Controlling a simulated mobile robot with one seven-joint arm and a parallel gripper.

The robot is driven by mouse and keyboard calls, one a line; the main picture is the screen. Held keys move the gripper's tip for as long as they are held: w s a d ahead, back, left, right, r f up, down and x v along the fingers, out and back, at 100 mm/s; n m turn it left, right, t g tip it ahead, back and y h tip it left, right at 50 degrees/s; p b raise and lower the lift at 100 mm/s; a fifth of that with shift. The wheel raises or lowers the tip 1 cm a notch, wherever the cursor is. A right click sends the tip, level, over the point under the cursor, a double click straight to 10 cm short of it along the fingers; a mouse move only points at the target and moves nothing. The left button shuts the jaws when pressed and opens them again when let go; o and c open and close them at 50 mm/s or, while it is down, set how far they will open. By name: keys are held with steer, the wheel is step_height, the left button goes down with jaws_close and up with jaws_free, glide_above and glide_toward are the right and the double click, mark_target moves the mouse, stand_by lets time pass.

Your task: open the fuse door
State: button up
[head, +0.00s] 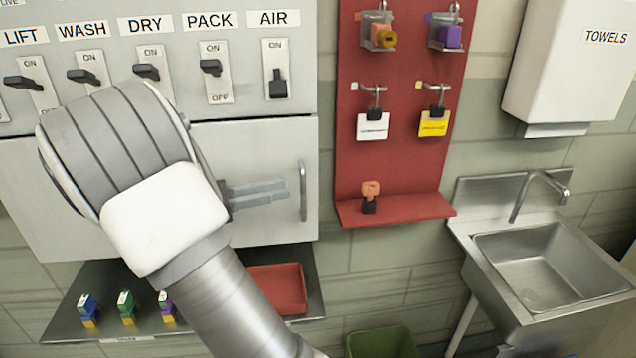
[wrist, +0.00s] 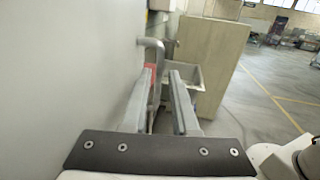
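The fuse door (head: 270,150) is a pale grey panel below the row of switches, and it looks closed. Its vertical metal handle (head: 303,190) is near the door's right edge. My gripper (head: 287,191) points right along the door face, with its fingertips just left of the handle in the head view. In the wrist view my gripper (wrist: 163,68) has its two fingers apart with a gap between them. The handle (wrist: 151,44) shows at and beyond the fingertips there; whether it touches a finger I cannot tell. My arm hides the door's left middle part.
A red board (head: 400,150) with hooks, padlocks and tags hangs right of the door. A shelf (head: 60,318) below holds small coloured blocks and a red tray (head: 278,288). A sink (head: 540,265) stands at the right. A green bin (head: 382,343) is below.

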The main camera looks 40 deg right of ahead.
steer(key=x, duration=0.9)
jaws_close()
stand_by(1.2)
